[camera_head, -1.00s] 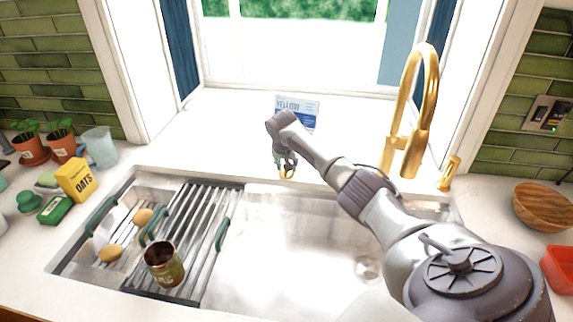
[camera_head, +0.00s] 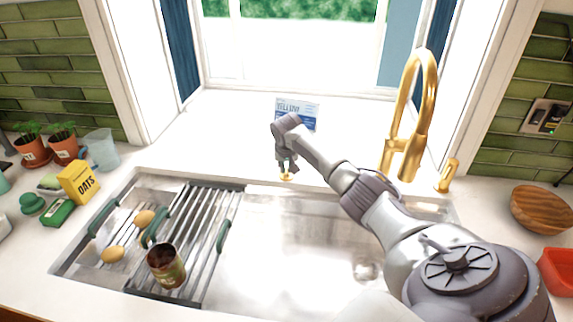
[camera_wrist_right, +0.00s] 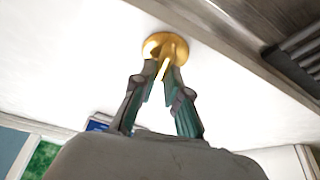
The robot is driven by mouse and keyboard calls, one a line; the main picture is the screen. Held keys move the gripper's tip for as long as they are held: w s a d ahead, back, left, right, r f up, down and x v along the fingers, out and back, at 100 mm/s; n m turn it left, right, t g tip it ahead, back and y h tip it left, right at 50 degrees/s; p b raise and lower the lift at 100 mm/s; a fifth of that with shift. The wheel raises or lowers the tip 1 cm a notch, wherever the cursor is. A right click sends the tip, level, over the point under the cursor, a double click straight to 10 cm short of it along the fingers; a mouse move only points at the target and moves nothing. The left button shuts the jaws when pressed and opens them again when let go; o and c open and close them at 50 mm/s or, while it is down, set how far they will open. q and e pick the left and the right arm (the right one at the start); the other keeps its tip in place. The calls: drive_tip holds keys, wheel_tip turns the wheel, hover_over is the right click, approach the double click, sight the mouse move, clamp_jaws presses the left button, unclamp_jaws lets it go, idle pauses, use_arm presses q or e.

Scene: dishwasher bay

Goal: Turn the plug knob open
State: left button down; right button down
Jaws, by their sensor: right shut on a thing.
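The gold plug knob (camera_head: 286,177) sits on the white counter strip behind the sink. It also shows in the right wrist view (camera_wrist_right: 157,41) as a round gold base with a raised grip bar. My right gripper (camera_head: 287,168) reaches over the sink to it from the right. In the right wrist view the right gripper (camera_wrist_right: 166,72) has its fingertips on both sides of the bar, shut on it. The fingers hide part of the bar, and I cannot tell the knob's exact turn angle. My left gripper is not in view.
The sink (camera_head: 290,250) has a clear right basin with a drain. A gold faucet (camera_head: 418,120) stands right of the knob. A blue-and-white box (camera_head: 297,110) stands behind my gripper.

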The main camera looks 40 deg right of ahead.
drive_tip(key=shift+r+n+p, duration=0.15)
drive_tip(key=shift+n+p, duration=0.25)
drive_tip(key=shift+n, duration=0.5)
drive_tip(key=shift+n+t+y, duration=0.4)
drive_tip(key=shift+n+y, duration=0.1)
drive_tip(key=shift+n, duration=0.4)
drive_tip(key=shift+a+f+n+y, duration=0.15)
drive_tip(key=shift+n+y, duration=0.25)
drive_tip(key=shift+n, duration=0.5)
drive_tip(key=shift+w+f+n+y+b, duration=0.1)
drive_tip(key=shift+n+y+b, duration=0.25)
drive_tip(key=shift+n, duration=0.55)
drive_tip(key=n+y+b, duration=0.1)
drive_tip(key=n+b, duration=0.1)
drive_tip(key=shift+n, duration=0.4)
drive_tip(key=n+y+b, duration=0.1)
drive_tip(key=n+b, duration=0.2)
drive_tip(key=shift+a+f+b, duration=0.1)
drive_tip(key=shift+a+b, duration=0.05)
drive_tip(key=shift+b, duration=0.15)
drive_tip(key=shift+a+r+n+g+y+b, duration=0.15)
drive_tip(key=shift+n+y+b, duration=0.15)
drive_tip(key=shift+n+b, duration=0.45)
drive_tip(key=shift+d+r+n+g+y+b, duration=0.15)
drive_tip(key=shift+n+y+b, duration=0.1)
drive_tip(key=shift+n+b, duration=0.5)
drive_tip(key=shift+a+f, duration=0.1)
